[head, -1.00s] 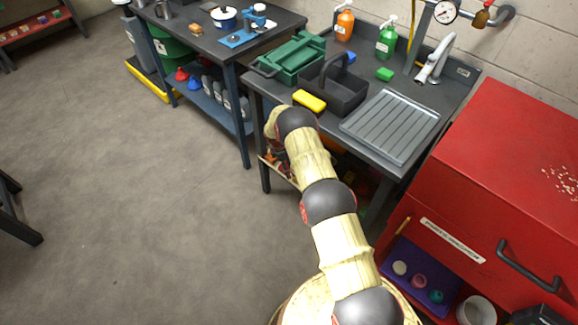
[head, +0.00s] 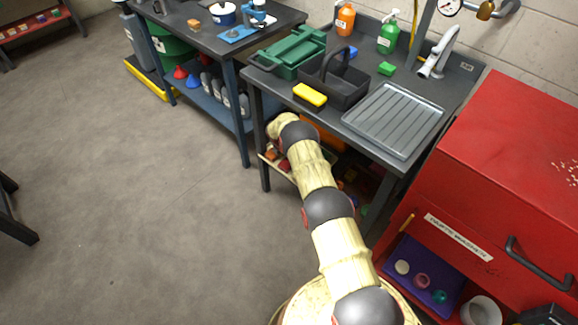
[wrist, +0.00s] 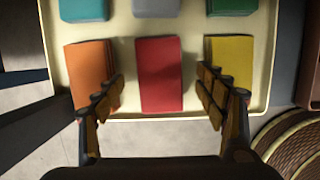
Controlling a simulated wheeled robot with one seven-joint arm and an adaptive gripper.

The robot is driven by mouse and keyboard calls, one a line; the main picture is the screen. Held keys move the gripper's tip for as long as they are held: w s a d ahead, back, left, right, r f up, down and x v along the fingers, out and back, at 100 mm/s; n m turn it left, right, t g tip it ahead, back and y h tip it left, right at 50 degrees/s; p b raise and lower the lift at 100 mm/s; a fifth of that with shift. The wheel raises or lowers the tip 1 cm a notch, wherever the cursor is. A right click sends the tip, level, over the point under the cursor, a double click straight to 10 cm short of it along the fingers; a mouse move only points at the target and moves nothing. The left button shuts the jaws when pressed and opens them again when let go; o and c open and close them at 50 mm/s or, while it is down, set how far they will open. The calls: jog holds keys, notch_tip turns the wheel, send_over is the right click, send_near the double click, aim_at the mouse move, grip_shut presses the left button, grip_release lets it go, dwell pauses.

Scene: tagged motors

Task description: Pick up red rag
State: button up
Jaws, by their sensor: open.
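The red rag (wrist: 160,75) lies flat and folded in the middle of the front row on a cream tray (wrist: 122,62) in the wrist view. My gripper (wrist: 160,95) is open, with one finger on each side of the red rag. The left finger overlaps an orange rag (wrist: 88,68) in the picture, and the right finger overlaps a yellow rag (wrist: 233,66). I cannot tell whether the fingers touch any rag. In the head view my arm reaches under the sink bench, and the gripper is hidden there.
Teal (wrist: 83,9), grey (wrist: 157,7) and green (wrist: 230,6) rags lie in the back row. A round brown ribbed object (wrist: 295,140) is at the right. The sink bench (head: 285,82) stands above my arm, and a red cabinet (head: 490,170) stands to the right.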

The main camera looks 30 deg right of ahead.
jog(key=shift+w+d+f, duration=0.1)
jog(key=shift+d+f, duration=0.05)
jog(key=shift+f, duration=0.5)
jog(key=shift+c, duration=0.3)
jog(key=c, duration=1.1)
jog(key=shift+c, duration=0.5)
jog(key=shift+r, duration=0.15)
jog(key=shift+s+a+r+p, duration=0.2)
jog(key=shift+a+r+p, duration=0.25)
jog(key=shift+p, duration=0.1)
jog(key=p+v, duration=0.1)
jog(key=v, duration=0.1)
jog(key=p+v, duration=0.1)
jog(key=v, duration=0.1)
jog(key=d+p+v, duration=0.1)
jog(key=v, duration=0.1)
jog(key=shift+w+r, duration=0.15)
jog(key=shift+r, duration=0.1)
jog(key=s+a+p, duration=0.2)
jog(key=s+a, duration=0.1)
jog(key=a, duration=0.5)
jog(key=s+a+p, duration=0.3)
jog(key=a, duration=0.6)
jog(key=shift+a+f, duration=0.15)
jog(key=shift+f, duration=0.1)
